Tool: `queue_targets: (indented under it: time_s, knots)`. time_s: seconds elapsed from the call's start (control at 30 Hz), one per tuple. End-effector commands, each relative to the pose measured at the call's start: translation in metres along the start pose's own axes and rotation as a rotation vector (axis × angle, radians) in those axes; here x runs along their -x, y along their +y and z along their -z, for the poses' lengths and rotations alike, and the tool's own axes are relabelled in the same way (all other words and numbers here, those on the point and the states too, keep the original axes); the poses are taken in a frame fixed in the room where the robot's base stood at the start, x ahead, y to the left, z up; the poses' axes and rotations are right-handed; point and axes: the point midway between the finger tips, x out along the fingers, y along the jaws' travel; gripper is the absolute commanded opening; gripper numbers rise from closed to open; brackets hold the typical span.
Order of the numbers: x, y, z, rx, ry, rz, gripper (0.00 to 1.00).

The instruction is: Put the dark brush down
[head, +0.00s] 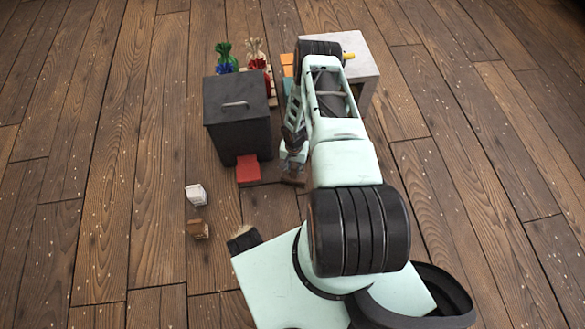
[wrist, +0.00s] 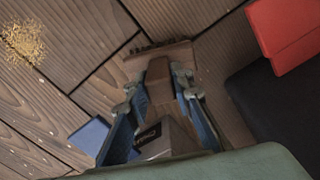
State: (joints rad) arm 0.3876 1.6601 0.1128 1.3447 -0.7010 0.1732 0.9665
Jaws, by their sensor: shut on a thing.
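The dark brush (head: 292,181) is a brown wooden piece low over the floor, just right of a red pedal in the head view. In the wrist view the brush (wrist: 157,72) has a wide head with short dark bristles along its far edge. My gripper (head: 293,152) points down and is shut on the brush. In the wrist view my gripper (wrist: 156,90) has its blue-lined fingers on both sides of the wooden handle. I cannot tell whether the brush touches the floor.
A dark bin (head: 238,120) with a red pedal (head: 248,170) stands just left of my gripper. A grey table (head: 362,72) stands behind. A white packet (head: 196,195) and a brown one (head: 198,229) lie on the floor. Golden grains (wrist: 24,42) and a blue item (wrist: 92,136) show in the wrist view.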

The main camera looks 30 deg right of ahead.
Motion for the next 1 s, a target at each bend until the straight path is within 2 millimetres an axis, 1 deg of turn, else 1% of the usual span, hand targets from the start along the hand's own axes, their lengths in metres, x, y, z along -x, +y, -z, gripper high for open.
queue_targets:
  time_s: [0.03, 0.1, 0.33, 0.5, 0.53, 0.67, 1.0]
  knots:
    - [-0.0145, 0.0033, -0.0046, -0.002, -0.005, -0.002, 0.00]
    - [-0.0189, 0.0044, -0.0050, -0.002, -0.003, -0.002, 0.00]
    - [-0.0171, 0.0043, -0.0047, -0.002, -0.002, -0.001, 0.00]
    - [-0.0222, 0.0043, -0.0048, -0.002, -0.002, -0.001, 0.00]
    - [-0.0206, 0.0044, -0.0050, -0.002, -0.002, -0.001, 0.24]
    - [-0.0203, 0.0043, -0.0052, -0.002, -0.003, -0.001, 0.39]
    - [-0.0177, 0.0043, -0.0051, -0.002, -0.003, -0.001, 0.39]
